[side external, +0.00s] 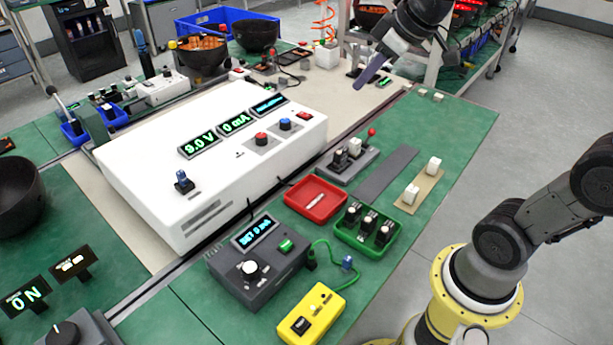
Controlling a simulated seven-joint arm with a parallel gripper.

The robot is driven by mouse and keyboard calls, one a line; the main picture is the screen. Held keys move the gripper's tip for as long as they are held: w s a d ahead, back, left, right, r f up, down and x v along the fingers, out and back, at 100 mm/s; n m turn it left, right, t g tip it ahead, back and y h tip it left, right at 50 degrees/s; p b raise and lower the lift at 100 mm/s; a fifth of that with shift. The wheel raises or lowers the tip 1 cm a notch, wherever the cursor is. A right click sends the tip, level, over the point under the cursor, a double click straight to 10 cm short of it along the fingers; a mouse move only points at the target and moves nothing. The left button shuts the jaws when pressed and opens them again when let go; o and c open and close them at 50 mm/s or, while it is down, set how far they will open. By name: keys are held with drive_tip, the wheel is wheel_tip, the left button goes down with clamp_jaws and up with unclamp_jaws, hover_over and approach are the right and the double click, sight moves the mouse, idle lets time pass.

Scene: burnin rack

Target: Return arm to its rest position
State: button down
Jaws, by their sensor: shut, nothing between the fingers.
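My yellow-ringed base stands at the lower right, off the table's edge. The part of my arm between the base and the gripper is outside the picture.
A big white power supply (150,150) reads 9.0 V and 0 mA. In front are a red tray (327,216), a green tray (378,250) with several dark parts, a dark grey meter (275,278) and a yellow box (325,300).

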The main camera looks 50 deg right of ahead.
drive_tip(key=s+a+f+m, duration=0.1)
drive_tip(key=s+a+f, duration=0.1)
drive_tip(key=s, duration=0.6)
drive_tip(key=s+a+f+m+g, duration=0.1)
drive_tip(key=s+a+f, duration=0.2)
drive_tip(key=s, duration=0.5)
drive_tip(key=shift+s+a+f+m, duration=0.2)
drive_tip(key=shift+a+f+m, duration=0.1)
drive_tip(key=shift+f, duration=0.45)
